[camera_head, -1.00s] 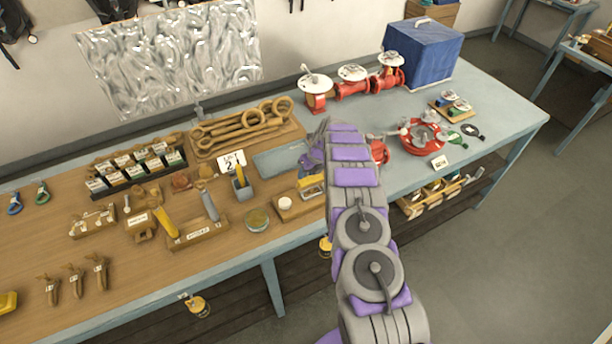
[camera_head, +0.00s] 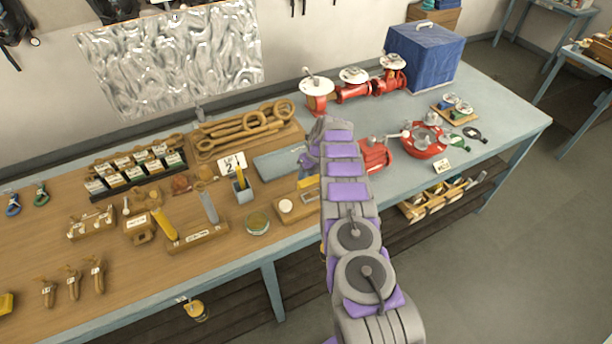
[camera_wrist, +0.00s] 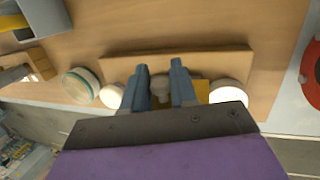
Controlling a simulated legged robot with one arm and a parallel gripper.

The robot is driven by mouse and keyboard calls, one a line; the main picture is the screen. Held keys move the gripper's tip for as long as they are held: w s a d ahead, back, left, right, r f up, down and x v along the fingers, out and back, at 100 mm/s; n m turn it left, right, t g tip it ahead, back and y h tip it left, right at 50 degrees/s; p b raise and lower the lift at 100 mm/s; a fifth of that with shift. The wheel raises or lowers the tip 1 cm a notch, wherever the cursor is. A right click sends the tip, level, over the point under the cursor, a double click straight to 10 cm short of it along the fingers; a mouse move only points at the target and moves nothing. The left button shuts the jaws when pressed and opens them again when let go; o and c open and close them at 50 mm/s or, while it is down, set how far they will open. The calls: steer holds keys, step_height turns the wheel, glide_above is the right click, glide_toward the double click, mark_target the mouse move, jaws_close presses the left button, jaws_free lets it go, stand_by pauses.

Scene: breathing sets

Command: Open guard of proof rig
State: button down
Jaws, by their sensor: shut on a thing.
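A wooden board with a yellow part (camera_head: 308,183) and a white disc (camera_head: 286,206) stands near the bench's front edge, partly behind my arm. I take this for the proof rig, but no label is readable. In the wrist view, my gripper (camera_wrist: 158,72) has its two blue-grey fingers over the wooden board (camera_wrist: 215,63). They are closed on a small grey knob (camera_wrist: 158,86) beside the yellow part (camera_wrist: 202,92). White round parts (camera_wrist: 229,94) lie on either side. The guard's outline and its angle are not clear. My arm hides much of the rig in the head view.
A pen cup (camera_head: 243,190), a blue-grey tray (camera_head: 280,163) and a round glass dish (camera_head: 257,222) are close by on the left. Red valve parts (camera_head: 376,155) stand just right of my arm. A blue box (camera_head: 425,55) is at the back right.

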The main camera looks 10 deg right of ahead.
steer(key=shift+w+r, duration=0.1)
steer(key=c, duration=1)
jaws_free()
steer(key=b+v, duration=0.2)
steer(key=v, duration=1.5)
steer(key=shift+r, duration=0.1)
steer(key=shift+a, duration=0.1)
